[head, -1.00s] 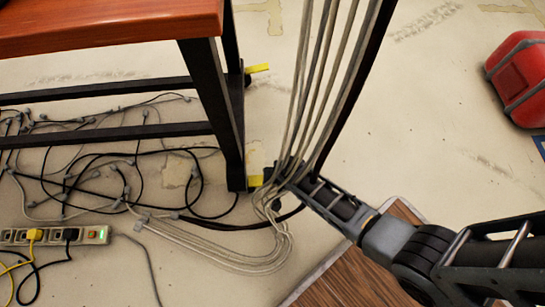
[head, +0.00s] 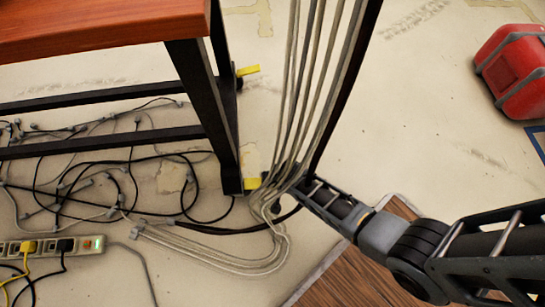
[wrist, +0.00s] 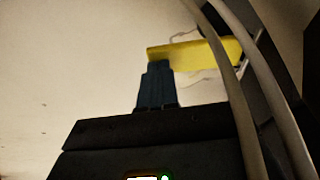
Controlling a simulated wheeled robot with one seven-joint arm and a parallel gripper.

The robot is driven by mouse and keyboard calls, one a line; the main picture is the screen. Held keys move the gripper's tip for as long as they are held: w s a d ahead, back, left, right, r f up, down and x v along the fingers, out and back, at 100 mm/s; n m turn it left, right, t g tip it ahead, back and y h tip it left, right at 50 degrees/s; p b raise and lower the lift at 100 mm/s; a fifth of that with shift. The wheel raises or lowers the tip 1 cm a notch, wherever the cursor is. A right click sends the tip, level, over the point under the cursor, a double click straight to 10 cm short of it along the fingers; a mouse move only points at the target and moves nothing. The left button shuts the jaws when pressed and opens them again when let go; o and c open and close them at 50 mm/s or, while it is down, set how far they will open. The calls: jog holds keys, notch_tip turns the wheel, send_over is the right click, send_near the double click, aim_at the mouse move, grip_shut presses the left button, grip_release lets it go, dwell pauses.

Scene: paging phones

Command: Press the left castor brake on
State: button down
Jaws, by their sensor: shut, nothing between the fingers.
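A near yellow brake tab (head: 253,183) sticks out to the right at the foot of the table's near leg. A second yellow tab (head: 248,70) sticks out at the far leg. In the head view my gripper (head: 272,180) is low by the near tab, partly hidden by hanging cables. In the wrist view a yellow tab (wrist: 200,53) lies across the top. The shut, empty fingers (wrist: 159,66) overlap the tab's left end there. I cannot tell whether they touch it.
Pale cables (head: 318,90) hang down past my gripper and loop on the floor; two cross the wrist view's right side. Tangled cables and a power strip (head: 50,247) lie left, under the wooden table (head: 90,25). A red case (head: 512,70) stands right.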

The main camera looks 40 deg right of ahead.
jog(key=shift+r, duration=0.1)
jog(key=shift+d+r+p, duration=0.1)
jog(key=shift+r+p, duration=0.25)
jog(key=shift+p, duration=0.05)
jog(key=s+d+p+v, duration=0.1)
jog(key=d+p+v, duration=0.1)
jog(key=p+v, duration=0.6)
jog(key=v, duration=0.4)
jog(key=shift+d+r, duration=0.15)
jog(key=shift+r, duration=0.1)
jog(key=shift+s, duration=0.15)
